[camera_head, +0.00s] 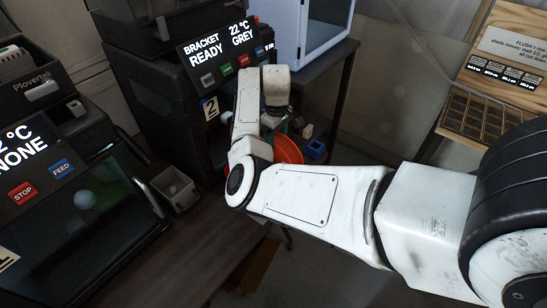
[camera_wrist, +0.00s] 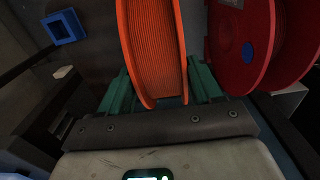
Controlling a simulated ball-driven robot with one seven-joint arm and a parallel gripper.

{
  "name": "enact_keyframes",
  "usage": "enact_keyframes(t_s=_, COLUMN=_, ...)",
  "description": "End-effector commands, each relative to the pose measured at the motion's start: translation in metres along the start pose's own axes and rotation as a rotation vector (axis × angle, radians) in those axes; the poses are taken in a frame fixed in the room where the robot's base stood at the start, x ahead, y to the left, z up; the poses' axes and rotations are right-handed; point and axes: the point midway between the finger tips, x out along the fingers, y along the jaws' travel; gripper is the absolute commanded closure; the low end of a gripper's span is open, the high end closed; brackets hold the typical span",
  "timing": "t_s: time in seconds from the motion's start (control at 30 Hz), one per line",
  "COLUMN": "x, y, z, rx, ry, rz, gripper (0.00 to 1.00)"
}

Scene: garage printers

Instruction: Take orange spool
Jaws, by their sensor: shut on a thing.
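The orange spool (camera_wrist: 152,40) stands on edge in the middle of the wrist view, its wound orange filament facing me between two flanges. My gripper (camera_wrist: 160,88) has its two green fingers on either side of the spool's lower part and is shut on it. In the head view my white arm hides most of the gripper and of what it holds. A bright orange-red round piece (camera_head: 288,150) shows beside my forearm there; I cannot tell for sure which spool it is.
A red spool (camera_wrist: 242,45) stands close to the right of the orange one. A small blue square frame (camera_wrist: 64,27) lies to the left. Printer 2 (camera_head: 180,75) stands behind my arm, another printer (camera_head: 40,170) at left. A small grey bin (camera_head: 174,190) sits between them.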

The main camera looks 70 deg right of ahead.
Motion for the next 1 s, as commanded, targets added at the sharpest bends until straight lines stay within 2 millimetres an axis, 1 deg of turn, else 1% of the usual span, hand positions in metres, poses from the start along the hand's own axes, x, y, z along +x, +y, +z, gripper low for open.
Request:
enact_keyframes(t_s=0.03, x=-0.004, y=0.001, z=-0.001, rx=0.0, ry=0.001, rz=0.002, gripper=0.66)
enact_keyframes(t_s=0.1, x=-0.007, y=0.001, z=-0.001, rx=0.0, ry=0.001, rz=0.002, gripper=0.66)
enact_keyframes(t_s=1.0, x=-0.04, y=0.001, z=0.0, rx=0.001, ry=0.001, rz=0.001, gripper=0.67)
